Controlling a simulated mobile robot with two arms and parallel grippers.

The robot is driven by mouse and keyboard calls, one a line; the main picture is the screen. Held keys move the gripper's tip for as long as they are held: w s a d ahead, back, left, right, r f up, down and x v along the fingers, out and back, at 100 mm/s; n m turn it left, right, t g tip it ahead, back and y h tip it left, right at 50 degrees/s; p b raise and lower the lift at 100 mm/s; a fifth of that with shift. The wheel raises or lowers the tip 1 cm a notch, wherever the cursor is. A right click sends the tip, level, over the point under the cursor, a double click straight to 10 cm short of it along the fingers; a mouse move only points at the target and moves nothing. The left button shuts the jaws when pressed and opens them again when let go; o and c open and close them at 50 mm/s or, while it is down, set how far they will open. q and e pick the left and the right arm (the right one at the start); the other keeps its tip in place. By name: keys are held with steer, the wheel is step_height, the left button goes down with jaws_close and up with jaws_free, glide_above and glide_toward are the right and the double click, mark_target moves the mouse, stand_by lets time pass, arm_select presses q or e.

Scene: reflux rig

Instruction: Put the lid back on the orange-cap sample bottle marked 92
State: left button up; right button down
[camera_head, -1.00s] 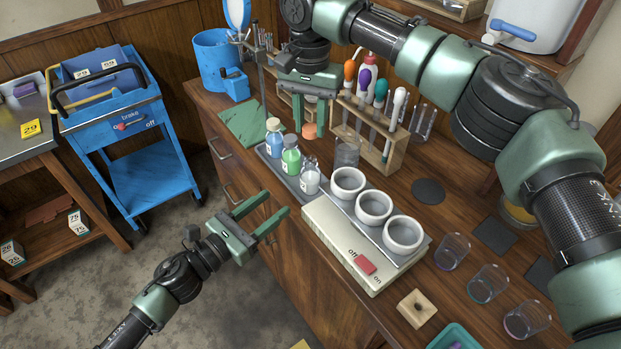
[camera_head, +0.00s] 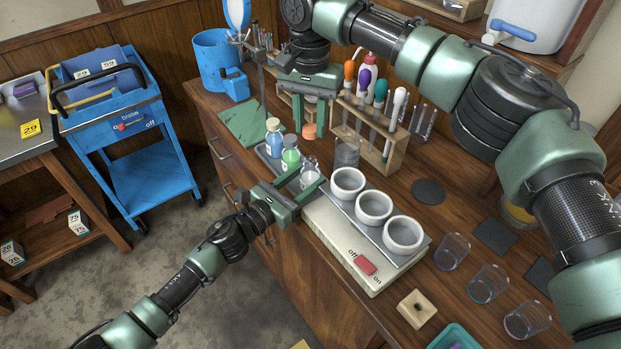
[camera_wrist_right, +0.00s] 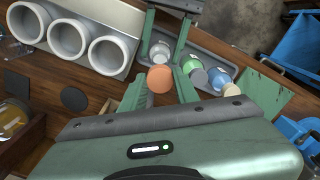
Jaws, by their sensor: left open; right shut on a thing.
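The orange lid (camera_head: 309,131) is between the fingers of my right gripper (camera_head: 308,116), which is shut on it above the bench; the lid also shows in the right wrist view (camera_wrist_right: 160,79). A clear bottle with a whitish label (camera_head: 310,178) stands without a lid at the near end of the grey tray's bottle row. My left gripper (camera_head: 309,179) is open, with one finger on either side of this bottle. The right wrist view shows the bottle (camera_wrist_right: 160,53) between the left fingers. I cannot read the number on its label. The held lid is apart from the bottle.
A green bottle (camera_head: 291,158) and a blue bottle (camera_head: 274,136), both capped, stand close beside it. A green mat (camera_head: 246,121) lies left.

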arm_select(q)
jaws_close()
arm_select(e)
steer(key=shift+s+f, duration=0.1)
steer(key=shift+f, duration=2.35)
steer(key=shift+f, duration=0.9)
steer(key=shift+f, duration=0.6)
